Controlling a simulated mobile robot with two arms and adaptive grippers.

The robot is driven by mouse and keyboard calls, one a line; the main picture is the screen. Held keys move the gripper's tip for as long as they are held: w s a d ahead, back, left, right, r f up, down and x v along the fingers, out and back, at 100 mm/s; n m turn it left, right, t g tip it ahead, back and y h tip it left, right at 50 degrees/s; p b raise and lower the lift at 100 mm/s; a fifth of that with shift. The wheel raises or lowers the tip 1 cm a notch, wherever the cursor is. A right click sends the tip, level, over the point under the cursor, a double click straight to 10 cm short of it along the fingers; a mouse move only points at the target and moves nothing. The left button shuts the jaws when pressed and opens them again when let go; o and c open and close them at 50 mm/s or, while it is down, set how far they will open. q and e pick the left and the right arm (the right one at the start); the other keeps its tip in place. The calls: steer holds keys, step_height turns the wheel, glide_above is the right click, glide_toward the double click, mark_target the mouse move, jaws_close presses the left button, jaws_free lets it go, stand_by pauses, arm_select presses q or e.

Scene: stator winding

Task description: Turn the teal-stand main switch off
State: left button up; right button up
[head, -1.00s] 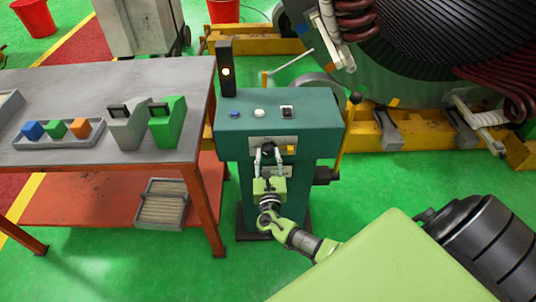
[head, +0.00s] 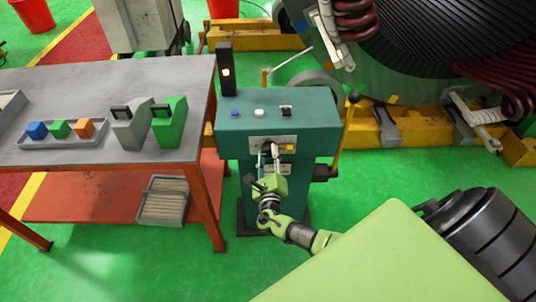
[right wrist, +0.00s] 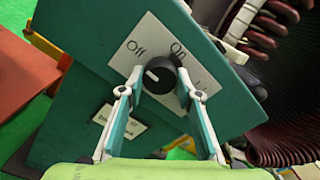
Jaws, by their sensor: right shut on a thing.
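The teal stand (head: 230,140) is at the middle of the head view. Its main switch is a black rotary knob (right wrist: 160,75) on a light plate (right wrist: 143,38) marked Off and On. It also shows on the stand's front in the head view (head: 268,146). The knob's white mark points left and slightly up in the right wrist view, towards the Off side. My right gripper (right wrist: 159,84) is shut on the knob, one finger on each side. In the head view my right gripper (head: 268,152) is tilted at the stand's front. My left gripper is not in view.
A black post with a lit lamp (head: 226,72), a blue button (head: 235,114), a white button (head: 259,113) and a small switch (head: 286,111) are on the stand's top. A grey workbench (head: 70,85) stands close on the left. A large wound machine (head: 430,50) is behind right.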

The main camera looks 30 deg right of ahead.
stand_by(0.4)
steer(key=o, duration=1.1)
steer(key=shift+s, duration=0.1)
steer(key=v, duration=1.2)
steer(key=shift+f, duration=0.1)
